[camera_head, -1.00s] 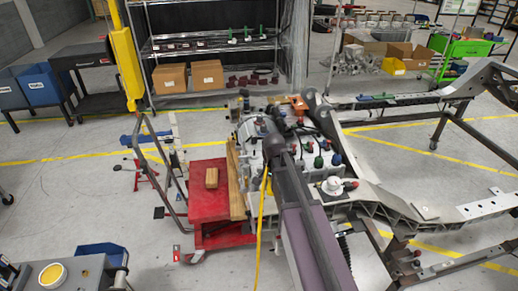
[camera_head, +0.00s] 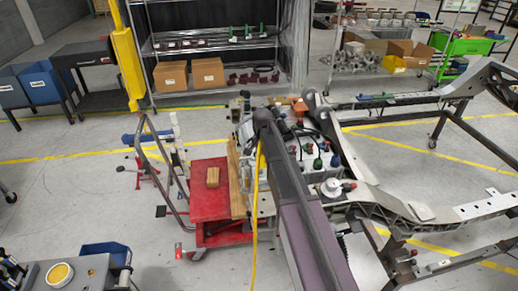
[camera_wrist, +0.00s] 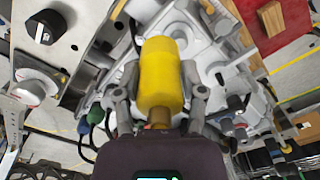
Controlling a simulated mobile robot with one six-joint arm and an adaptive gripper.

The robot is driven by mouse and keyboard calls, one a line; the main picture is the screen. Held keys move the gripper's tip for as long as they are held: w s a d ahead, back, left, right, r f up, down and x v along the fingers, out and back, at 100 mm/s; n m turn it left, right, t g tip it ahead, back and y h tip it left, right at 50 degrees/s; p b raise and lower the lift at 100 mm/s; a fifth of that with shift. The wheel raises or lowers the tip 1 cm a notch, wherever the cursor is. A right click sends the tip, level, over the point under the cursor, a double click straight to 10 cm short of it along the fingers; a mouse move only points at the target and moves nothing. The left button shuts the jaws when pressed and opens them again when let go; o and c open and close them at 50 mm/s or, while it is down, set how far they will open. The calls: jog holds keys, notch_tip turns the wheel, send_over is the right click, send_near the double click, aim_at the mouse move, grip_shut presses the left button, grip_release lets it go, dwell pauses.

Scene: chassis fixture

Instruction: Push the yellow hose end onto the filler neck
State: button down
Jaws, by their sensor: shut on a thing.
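The yellow hose end (camera_wrist: 160,72) is a thick cylinder in the middle of the wrist view. My gripper (camera_wrist: 158,88) has a finger on each side of it and is shut on it. In the camera_head view the yellow hose (camera_head: 256,205) hangs down beside my arm, left of the grey chassis part. There my arm hides the fingers and the hose end. I cannot make out the filler neck; the hose end covers part of the grey casting (camera_wrist: 205,35) behind it. I cannot tell whether they touch.
A red cart (camera_head: 210,204) with a small wooden block (camera_head: 212,177) stands left of the casting. Several coloured caps and fittings (camera_head: 318,163) stick up right of my arm. The chassis frame (camera_head: 395,208) extends to the right. Open floor lies further left.

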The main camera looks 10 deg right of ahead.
aim_at(260, 152)
jog(key=w, duration=0.1)
jog(key=w+r, duration=0.1)
jog(key=w, duration=0.1)
jog(key=shift+w+a+p, duration=0.15)
jog(key=shift+a+p, duration=0.05)
jog(key=shift+p, duration=0.1)
jog(key=shift+f, duration=0.2)
jog(key=shift+f+b, duration=2)
jog(key=shift+b, duration=0.15)
jog(key=shift+f+b, duration=0.25)
jog(key=shift+b, duration=0.05)
jog(key=shift+f+b, duration=0.35)
jog(key=shift+f, duration=0.05)
jog(key=shift+f+b, duration=0.95)
jog(key=shift+b, duration=0.05)
jog(key=shift+c, duration=0.5)
grip_release()
